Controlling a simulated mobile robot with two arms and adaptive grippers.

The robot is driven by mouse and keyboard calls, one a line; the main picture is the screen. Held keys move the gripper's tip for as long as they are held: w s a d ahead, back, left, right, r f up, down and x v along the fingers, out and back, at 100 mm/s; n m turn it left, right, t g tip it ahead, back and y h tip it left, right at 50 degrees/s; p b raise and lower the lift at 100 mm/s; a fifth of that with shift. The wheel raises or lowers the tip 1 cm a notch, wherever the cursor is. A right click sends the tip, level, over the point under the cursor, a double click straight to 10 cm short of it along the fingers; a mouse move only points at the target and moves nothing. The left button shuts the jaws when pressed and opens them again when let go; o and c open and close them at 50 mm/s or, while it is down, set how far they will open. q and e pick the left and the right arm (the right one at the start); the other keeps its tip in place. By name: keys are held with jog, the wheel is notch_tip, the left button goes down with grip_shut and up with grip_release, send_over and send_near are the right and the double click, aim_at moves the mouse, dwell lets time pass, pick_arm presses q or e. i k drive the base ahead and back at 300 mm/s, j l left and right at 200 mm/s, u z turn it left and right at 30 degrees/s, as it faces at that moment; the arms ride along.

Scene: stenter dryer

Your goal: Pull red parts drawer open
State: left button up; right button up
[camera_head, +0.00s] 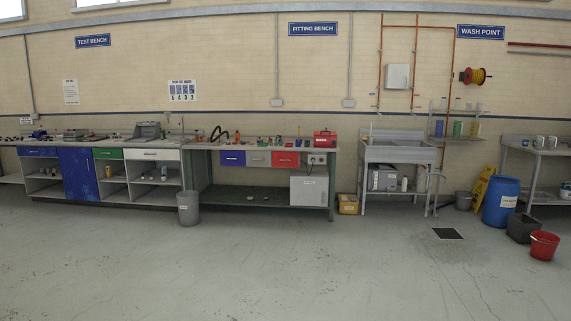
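A red drawer front (286,160) is set under the top of the fitting bench (262,146), at the right end of a row of drawers. It looks flush with the fronts beside it, a grey one (258,159) and a blue one (232,158). The drawer is small and far off across the floor, and its handle cannot be made out. Neither of my grippers shows in the head view.
Open grey floor (270,260) lies before the benches. A grey bin (188,208) stands left of the fitting bench. A white box (309,189) sits on its lower shelf. At the right are a sink (398,150), a blue barrel (500,202) and a red bucket (543,246).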

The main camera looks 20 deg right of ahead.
aim_at(287, 156)
jog(key=i+l+z, duration=0.25)
jog(key=i, duration=0.2)
jog(key=i+z, duration=0.25)
jog(key=i, duration=0.2)
jog(key=i+z, duration=0.2)
jog(key=i, duration=3.5)
jog(key=i+l, duration=0.15)
jog(key=i, duration=1.05)
